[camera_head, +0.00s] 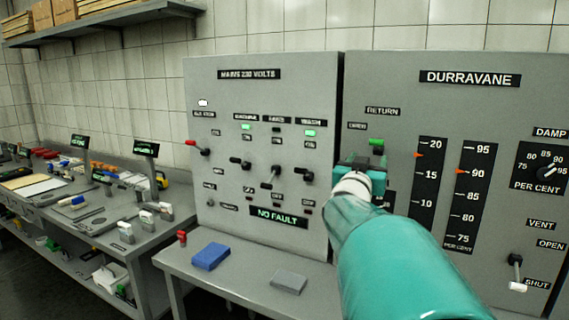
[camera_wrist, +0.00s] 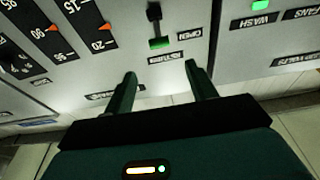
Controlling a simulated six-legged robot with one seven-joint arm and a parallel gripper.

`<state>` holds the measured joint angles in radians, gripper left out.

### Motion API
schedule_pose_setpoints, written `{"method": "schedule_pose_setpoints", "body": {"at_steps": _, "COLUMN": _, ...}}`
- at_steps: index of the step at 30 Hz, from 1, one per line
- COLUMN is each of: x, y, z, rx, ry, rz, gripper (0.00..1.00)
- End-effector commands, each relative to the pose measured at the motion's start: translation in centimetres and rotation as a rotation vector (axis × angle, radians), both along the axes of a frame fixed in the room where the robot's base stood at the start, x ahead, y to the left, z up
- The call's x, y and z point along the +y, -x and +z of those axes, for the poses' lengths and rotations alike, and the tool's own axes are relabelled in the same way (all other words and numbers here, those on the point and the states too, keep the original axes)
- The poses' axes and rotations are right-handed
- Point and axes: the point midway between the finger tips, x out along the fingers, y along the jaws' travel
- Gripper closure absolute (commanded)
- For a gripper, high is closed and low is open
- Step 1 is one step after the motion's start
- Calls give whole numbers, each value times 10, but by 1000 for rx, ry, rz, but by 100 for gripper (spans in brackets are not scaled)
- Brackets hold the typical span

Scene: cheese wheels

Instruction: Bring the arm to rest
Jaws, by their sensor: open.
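My teal arm (camera_head: 390,250) reaches up from the lower right in the head view. Its gripper (camera_head: 365,165) is in front of the grey DURRAVANE panel (camera_head: 400,65), over its left part. In the wrist view, which is upside down, the two dark green fingers of my gripper (camera_wrist: 161,68) are spread apart with nothing between them. A lever with a green handle (camera_wrist: 159,42) is on the panel beyond the fingertips, apart from them in the picture. The green handle also shows just above my gripper in the head view (camera_head: 376,142). The exact gap to the panel cannot be told.
A mains panel (camera_head: 220,110) with several switches and a NO FAULT sign stands to the left. Below it, a bench (camera_head: 240,290) holds a blue block (camera_head: 211,256) and a grey block (camera_head: 289,282). A cluttered bench (camera_head: 165,235) and a wall shelf (camera_head: 110,22) are further left.

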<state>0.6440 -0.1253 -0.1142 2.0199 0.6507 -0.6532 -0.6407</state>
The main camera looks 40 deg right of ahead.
Motion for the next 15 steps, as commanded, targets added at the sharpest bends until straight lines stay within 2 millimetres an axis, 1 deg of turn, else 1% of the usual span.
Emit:
{"method": "schedule_pose_setpoints", "body": {"at_steps": 6, "x": 0, "y": -1, "z": 0, "rx": -1, "ry": 0, "rz": 2, "gripper": 44}}
{"method": "schedule_pose_setpoints", "body": {"at_steps": 8, "x": 4, "y": -4, "z": -1, "rx": 2, "ry": -7, "rz": 17, "gripper": 44}}
{"method": "schedule_pose_setpoints", "body": {"at_steps": 9, "x": 10, "y": -8, "z": -2, "rx": 7, "ry": -15, "rz": 40, "gripper": 44}}
{"method": "schedule_pose_setpoints", "body": {"at_steps": 11, "x": 26, "y": -20, "z": -5, "rx": 19, "ry": -37, "rz": 99, "gripper": 44}}
{"method": "schedule_pose_setpoints", "body": {"at_steps": 14, "x": 70, "y": -46, "z": -18, "rx": 61, "ry": -102, "rz": 250, "gripper": 44}}
{"method": "schedule_pose_setpoints", "body": {"at_steps": 15, "x": 94, "y": -57, "z": -25, "rx": 87, "ry": -135, "rz": 324, "gripper": 44}}
